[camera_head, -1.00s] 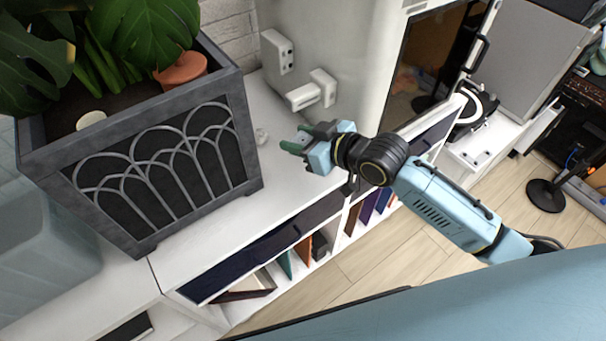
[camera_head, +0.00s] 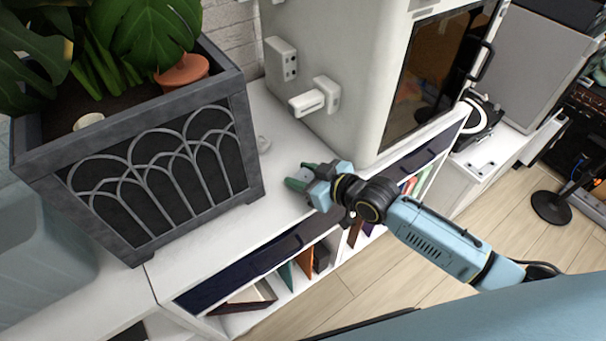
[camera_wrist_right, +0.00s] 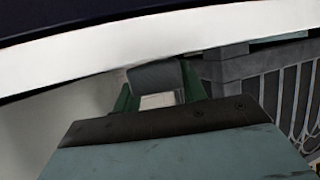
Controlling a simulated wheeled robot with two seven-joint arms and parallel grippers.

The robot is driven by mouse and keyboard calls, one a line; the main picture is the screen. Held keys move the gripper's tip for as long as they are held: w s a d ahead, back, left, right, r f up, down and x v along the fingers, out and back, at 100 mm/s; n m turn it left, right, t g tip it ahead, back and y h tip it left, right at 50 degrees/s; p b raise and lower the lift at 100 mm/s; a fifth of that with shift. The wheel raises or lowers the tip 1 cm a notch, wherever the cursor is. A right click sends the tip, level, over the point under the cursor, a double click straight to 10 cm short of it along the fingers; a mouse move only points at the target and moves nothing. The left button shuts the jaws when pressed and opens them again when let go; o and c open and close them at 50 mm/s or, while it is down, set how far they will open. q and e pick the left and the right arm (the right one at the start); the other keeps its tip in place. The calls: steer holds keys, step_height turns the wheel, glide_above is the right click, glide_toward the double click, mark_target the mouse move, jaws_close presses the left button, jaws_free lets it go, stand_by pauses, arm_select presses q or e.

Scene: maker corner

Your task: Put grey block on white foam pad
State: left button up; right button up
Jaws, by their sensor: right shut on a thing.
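My right gripper (camera_head: 298,180), with green fingers, is over the white cabinet top in the head view, between the planter and the white machine. In the right wrist view the gripper (camera_wrist_right: 158,92) is shut on a grey block (camera_wrist_right: 155,75), which sits between the green fingers. In the head view the block is small and mostly hidden by the fingers. I cannot clearly pick out the white foam pad; a pale patch shows between the fingers in the wrist view, but I cannot tell what it is. My left gripper is not in view.
A large dark grey planter (camera_head: 150,215) with leafy plants stands left of the gripper. A white machine (camera_head: 345,60) with protruding handles stands behind it.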

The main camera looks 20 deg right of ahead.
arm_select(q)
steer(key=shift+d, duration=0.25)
arm_select(e)
steer(key=shift+f, duration=0.15)
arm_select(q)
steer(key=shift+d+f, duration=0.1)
arm_select(e)
steer(key=o, duration=1)
steer(key=shift+c, duration=0.2)
